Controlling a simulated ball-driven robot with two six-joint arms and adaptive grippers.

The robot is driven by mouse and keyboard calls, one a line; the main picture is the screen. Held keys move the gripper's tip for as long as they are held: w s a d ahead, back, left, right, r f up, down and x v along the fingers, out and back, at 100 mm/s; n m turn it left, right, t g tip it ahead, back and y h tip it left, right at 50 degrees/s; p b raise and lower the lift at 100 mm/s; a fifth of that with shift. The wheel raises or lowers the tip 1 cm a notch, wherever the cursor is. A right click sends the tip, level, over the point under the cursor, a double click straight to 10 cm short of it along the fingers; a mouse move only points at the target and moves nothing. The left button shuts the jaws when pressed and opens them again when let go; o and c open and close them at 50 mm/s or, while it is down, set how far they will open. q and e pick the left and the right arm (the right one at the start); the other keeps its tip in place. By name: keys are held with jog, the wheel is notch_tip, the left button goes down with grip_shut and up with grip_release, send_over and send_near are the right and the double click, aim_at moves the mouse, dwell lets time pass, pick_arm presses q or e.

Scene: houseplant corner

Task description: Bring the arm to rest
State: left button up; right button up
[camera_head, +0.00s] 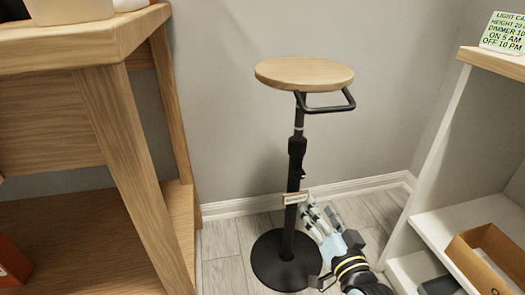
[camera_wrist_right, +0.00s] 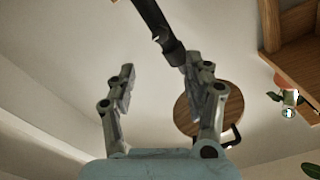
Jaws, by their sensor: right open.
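My right gripper (camera_head: 318,209) is low in the middle of the head view, beside the black pole of the stand and above its base. Its arm comes in from the bottom right. In the right wrist view the two grey fingers stand wide apart, and the space between the fingertips (camera_wrist_right: 159,70) is empty. I cannot tell from the head view whether a finger touches the pole. My left gripper is not in view.
The stand has a round wooden top (camera_head: 304,73), a side handle (camera_head: 328,107) and a round black base (camera_head: 285,264). A wooden bench (camera_head: 125,150) is at left. A white shelf (camera_head: 470,213) at right holds an open cardboard box (camera_head: 490,250). Grey floor (camera_head: 222,250) is bare between bench and stand.

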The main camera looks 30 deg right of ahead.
jog(key=s+a+f+n+g+y, duration=0.2)
jog(key=s+a+f+n+g, duration=0.15)
jog(key=s, duration=0.35)
jog(key=s+a+f+n+g+y, duration=0.2)
jog(key=s+a+n+g+y, duration=0.15)
jog(key=s, duration=0.25)
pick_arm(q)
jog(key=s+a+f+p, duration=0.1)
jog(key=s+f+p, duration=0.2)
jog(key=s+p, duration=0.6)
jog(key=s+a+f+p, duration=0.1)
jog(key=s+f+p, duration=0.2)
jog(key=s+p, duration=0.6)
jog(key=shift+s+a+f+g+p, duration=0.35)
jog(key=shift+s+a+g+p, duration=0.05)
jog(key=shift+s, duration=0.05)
pick_arm(e)
jog(key=s+d+f+g, duration=0.1)
jog(key=s+f+g, duration=0.1)
jog(key=s, duration=0.8)
jog(key=s+d+f+n+g+h, duration=0.1)
jog(key=s+g, duration=0.3)
jog(key=s, duration=0.7)
jog(key=s+d+f+n+g+h, duration=0.1)
jog(key=s+d+f+g, duration=0.2)
jog(key=s, duration=0.8)
jog(key=shift+f+g, duration=0.6)
jog(key=shift+h, duration=0.25)
